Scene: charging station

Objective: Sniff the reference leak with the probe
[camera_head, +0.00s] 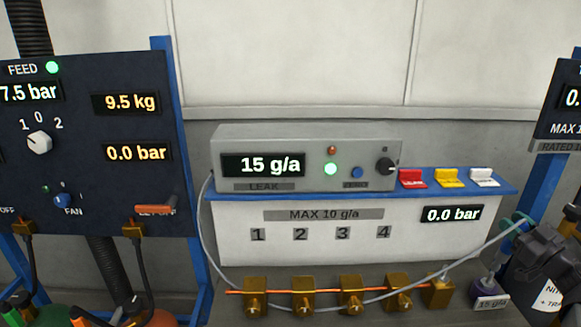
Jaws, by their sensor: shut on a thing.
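The leak detector (300,160) is a grey box on a blue shelf. My dark gripper (526,244) is at the right edge, shut on the probe (513,224), whose teal part shows at the jaws. The probe's grey cable (462,247) loops from the detector's left side to it. The reference leak (491,299) is a small purplish block labelled 15 g/a, just below and left of my gripper. The probe's tip points down towards it; I cannot tell whether they touch.
Several brass valves (304,296) stand in a row on an orange pipe below the white panel (330,250), whose display reads 0.0 bar. Red, yellow and white switches (448,178) sit on the shelf's right end. A dark feed panel (95,140) stands left.

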